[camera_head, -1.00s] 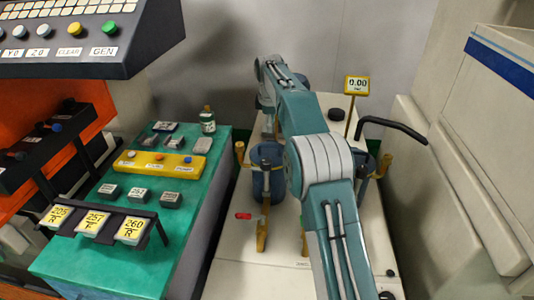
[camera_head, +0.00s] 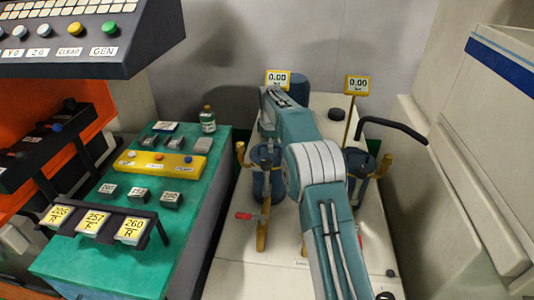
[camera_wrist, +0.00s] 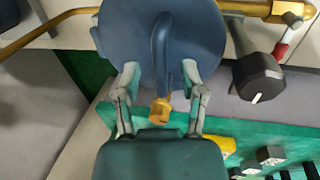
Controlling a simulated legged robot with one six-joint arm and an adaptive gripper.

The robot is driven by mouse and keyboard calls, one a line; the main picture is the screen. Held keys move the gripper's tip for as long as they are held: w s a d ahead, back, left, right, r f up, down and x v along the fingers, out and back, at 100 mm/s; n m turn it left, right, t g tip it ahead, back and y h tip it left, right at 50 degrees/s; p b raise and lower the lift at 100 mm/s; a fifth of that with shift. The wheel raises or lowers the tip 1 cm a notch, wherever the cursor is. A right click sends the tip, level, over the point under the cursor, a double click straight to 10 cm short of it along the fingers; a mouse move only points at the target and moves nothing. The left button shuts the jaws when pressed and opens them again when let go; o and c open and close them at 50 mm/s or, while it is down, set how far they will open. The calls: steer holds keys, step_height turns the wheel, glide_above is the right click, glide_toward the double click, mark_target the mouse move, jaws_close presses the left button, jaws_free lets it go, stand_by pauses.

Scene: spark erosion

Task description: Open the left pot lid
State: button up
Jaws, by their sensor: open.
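The left pot (camera_head: 259,186) is a dark blue vessel on the white bench, partly covered by my arm in the head view. In the wrist view a round blue lid (camera_wrist: 118,35) with a raised blue handle (camera_wrist: 160,62) fills the upper middle. A yellow knob (camera_wrist: 160,110) lies just below the handle. My gripper (camera_wrist: 161,76) is open, with one finger on each side of the handle's lower end. I cannot tell whether the fingers touch the lid. The right pot (camera_head: 358,165) is also partly hidden.
Brass pipes and a red-handled valve (camera_head: 246,216) stand in front of the left pot. Yellow gauges (camera_head: 278,79) (camera_head: 357,85) rise behind. A dark blue cylinder (camera_head: 296,88) stands at the back. The green-topped table (camera_head: 100,262) is on the left; a dark knob (camera_wrist: 258,76) is beside the lid.

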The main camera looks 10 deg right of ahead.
jaws_close()
